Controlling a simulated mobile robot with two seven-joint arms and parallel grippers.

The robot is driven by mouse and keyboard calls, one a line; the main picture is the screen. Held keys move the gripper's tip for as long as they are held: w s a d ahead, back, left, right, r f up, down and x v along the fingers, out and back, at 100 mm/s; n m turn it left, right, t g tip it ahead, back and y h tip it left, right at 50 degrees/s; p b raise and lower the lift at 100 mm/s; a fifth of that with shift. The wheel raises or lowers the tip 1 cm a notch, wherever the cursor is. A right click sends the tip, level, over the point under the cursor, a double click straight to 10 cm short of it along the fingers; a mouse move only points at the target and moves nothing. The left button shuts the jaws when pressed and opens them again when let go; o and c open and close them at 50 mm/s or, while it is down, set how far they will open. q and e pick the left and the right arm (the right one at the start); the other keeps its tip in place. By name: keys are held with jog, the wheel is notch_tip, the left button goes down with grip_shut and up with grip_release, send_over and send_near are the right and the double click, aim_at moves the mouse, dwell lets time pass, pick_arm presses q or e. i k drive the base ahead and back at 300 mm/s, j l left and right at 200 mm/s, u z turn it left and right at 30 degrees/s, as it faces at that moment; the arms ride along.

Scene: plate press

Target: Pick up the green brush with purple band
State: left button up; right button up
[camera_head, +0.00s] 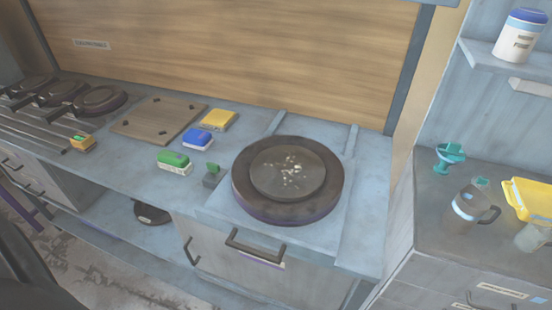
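A green brush-like block (173,160) with a pale lower side lies on the grey counter, left of the round plate press. I cannot make out a purple band on it at this size. A similar blue block (198,138) and a yellow block (219,119) lie behind it, toward the back right. Neither of my grippers shows in the head view.
The dark round press (290,210), with pale bits on its plate, fills the right of the counter. A small grey piece with a green knob (212,175) stands between it and the green block. A wooden board (155,118) and dark pans (98,99) lie left. Free counter (130,165) lies left of the green block.

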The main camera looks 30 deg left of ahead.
aim_at(175, 162)
jog(key=u, duration=1.05)
